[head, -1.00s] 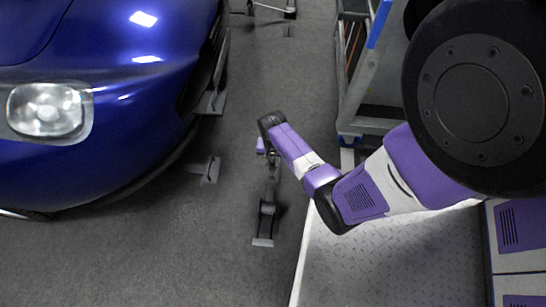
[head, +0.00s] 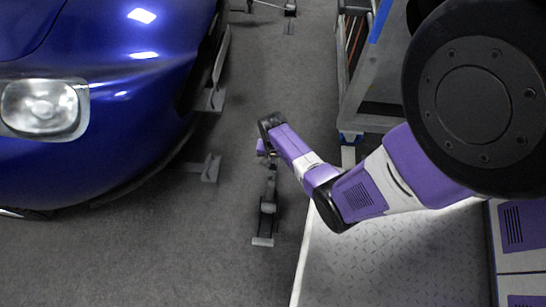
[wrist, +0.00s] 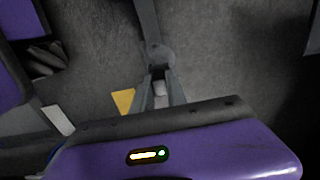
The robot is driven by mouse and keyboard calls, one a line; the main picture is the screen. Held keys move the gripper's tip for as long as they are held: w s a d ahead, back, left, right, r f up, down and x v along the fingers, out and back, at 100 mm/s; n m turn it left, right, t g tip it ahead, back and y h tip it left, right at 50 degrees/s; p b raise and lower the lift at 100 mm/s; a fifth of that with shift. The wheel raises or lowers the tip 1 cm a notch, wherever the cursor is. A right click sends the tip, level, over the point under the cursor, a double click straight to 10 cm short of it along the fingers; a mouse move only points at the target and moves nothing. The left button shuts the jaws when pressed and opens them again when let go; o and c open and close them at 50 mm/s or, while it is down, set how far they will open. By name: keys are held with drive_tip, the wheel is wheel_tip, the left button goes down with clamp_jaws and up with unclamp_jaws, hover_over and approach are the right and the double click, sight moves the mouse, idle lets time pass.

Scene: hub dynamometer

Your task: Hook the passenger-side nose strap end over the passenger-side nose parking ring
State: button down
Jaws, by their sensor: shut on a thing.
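My gripper (head: 266,146) is over the open floor between the blue car (head: 120,100) and the metal platform. In the wrist view its fingers (wrist: 160,95) are closed around a small pale piece (wrist: 161,88), which I take to be the strap end. A grey bar or strap (wrist: 148,18) with a round joint runs up the picture from the fingers. In the head view a dark jointed piece with a flat grey foot (head: 263,241) extends below my gripper. I cannot tell whether it touches the floor. I cannot make out the passenger-side nose parking ring.
Grey floor brackets (head: 210,168) stand beside the car's nose. A metal frame cart (head: 372,90) stands upper right, above a tread-plate platform (head: 385,265). A yellow patch (wrist: 123,100) shows left of the fingers in the wrist view. Bare floor (head: 150,255) lies at lower left.

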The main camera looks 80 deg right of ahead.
drive_tip(key=c, duration=1.3)
unclamp_jaws()
drive_tip(key=shift+o, duration=0.2)
wheel_tip(320, 180, up, 8)
drive_tip(key=p, duration=0.5)
drive_tip(key=shift+f, duration=0.1)
